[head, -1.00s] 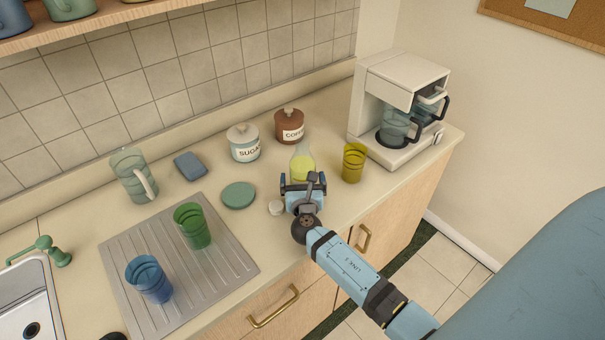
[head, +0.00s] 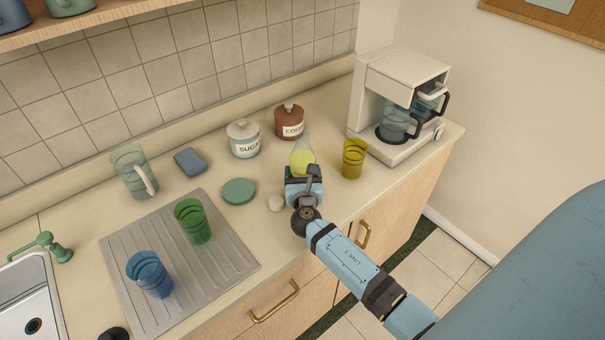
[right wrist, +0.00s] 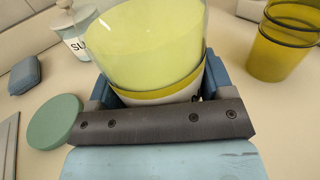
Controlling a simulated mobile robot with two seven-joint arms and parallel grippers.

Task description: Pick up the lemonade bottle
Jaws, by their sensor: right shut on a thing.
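The lemonade bottle (head: 302,158) is clear glass with yellow liquid, upright near the coffee canister. In the right wrist view, the bottle (right wrist: 145,45) fills the top middle, with a pale band below the yellow. My right gripper (head: 303,171) is shut on the bottle, its blue fingers at either side of it. The gripper (right wrist: 155,95) hides the bottle's lower part, so I cannot tell whether its base touches the counter. My left gripper is not in view.
A yellow cup (head: 353,159) stands close to the right, before the coffee maker (head: 395,100). Sugar (head: 243,139) and coffee (head: 289,122) canisters stand behind. A green disc (head: 238,191) and small white round thing (head: 276,204) lie left. Green (head: 192,221) and blue (head: 149,275) cups stand on the drainboard.

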